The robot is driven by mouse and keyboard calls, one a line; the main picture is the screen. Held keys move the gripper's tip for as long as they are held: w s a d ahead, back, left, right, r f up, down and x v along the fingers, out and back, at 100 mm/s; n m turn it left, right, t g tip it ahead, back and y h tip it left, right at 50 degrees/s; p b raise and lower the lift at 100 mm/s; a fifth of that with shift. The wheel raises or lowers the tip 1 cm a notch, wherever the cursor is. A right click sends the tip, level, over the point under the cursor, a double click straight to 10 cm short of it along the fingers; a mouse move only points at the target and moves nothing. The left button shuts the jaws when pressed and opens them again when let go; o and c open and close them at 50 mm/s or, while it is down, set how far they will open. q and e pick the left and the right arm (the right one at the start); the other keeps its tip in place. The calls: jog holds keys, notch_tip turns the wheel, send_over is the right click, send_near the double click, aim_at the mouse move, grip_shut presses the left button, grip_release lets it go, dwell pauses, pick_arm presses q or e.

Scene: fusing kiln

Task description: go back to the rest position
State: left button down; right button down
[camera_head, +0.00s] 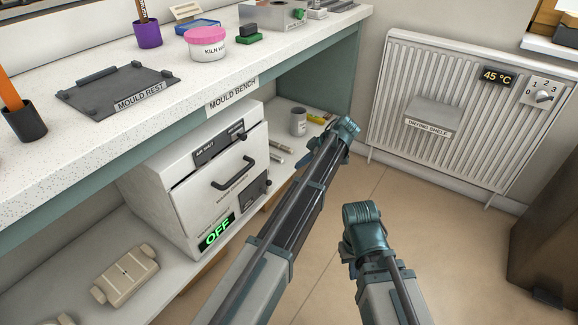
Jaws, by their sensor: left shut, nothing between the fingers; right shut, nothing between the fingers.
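My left arm reaches up from the bottom middle, and its gripper (347,129) is at the far end, shut and empty. It is over the floor side of the bench's lower shelf, right of the grey mug, and appears apart from it. My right gripper (362,215) is lower and further right, shut and empty, seen over the open floor. Both grippers are seen foreshortened, so their fingers show little detail. The white kiln (218,182) stands on the lower shelf left of my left arm, its front closed and its display reading OFF.
The mould bench (205,85) runs along the left, bearing a mould rest (118,88) and a pink-lidded tub (207,45). A grey mug (298,122) stands below. A radiator (480,80) with a drying shelf (433,117) is at back right. The floor (450,225) is clear.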

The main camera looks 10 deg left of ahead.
pick_arm(q)
jog(key=shift+w+d+r, duration=0.25)
jog(key=shift+d, duration=0.25)
